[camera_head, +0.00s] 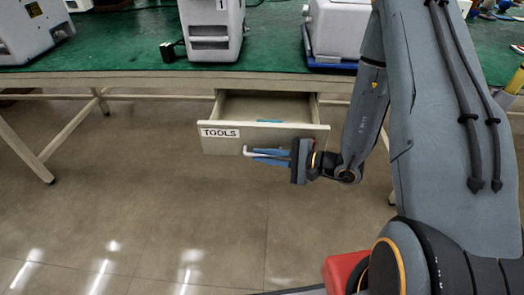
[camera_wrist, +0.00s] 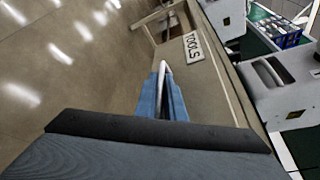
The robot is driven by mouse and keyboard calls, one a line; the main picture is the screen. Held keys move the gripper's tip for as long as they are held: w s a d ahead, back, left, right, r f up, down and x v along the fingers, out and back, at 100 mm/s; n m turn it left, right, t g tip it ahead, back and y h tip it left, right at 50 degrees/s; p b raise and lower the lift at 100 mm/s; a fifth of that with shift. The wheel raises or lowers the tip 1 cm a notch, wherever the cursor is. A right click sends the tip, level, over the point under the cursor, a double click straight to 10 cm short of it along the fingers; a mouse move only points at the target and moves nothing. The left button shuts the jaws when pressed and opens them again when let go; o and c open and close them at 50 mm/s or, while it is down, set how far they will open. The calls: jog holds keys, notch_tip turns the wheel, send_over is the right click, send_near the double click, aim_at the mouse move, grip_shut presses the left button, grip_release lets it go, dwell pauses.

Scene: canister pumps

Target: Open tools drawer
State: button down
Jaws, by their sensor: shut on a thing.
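The tools drawer (camera_head: 221,141) hangs under the green-topped table and is pulled out, with its inside visible from above. A white label reading TOOLS is on the left of its front; the drawer front (camera_wrist: 215,73) also shows in the wrist view. A light bar handle (camera_head: 247,152) sticks out from the front. My gripper (camera_head: 270,156) is at the handle, its blue fingers shut on it. In the wrist view the fingers (camera_wrist: 162,98) lie close on both sides of the pale handle (camera_wrist: 164,68). A small blue thing (camera_head: 269,121) shows inside the drawer.
The green tabletop (camera_head: 120,45) carries a white machine (camera_head: 212,25) marked 1, another white machine (camera_head: 338,30) on a blue base, and one at the far left (camera_head: 35,30). Table legs (camera_head: 25,148) stand at the left. The floor in front is clear.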

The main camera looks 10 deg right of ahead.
jog(key=c, duration=2.1)
grip_release()
jog(key=shift+d, duration=0.15)
jog(key=v, duration=0.7)
jog(key=shift+s+d+r, duration=0.15)
jog(key=shift+s+d, duration=0.1)
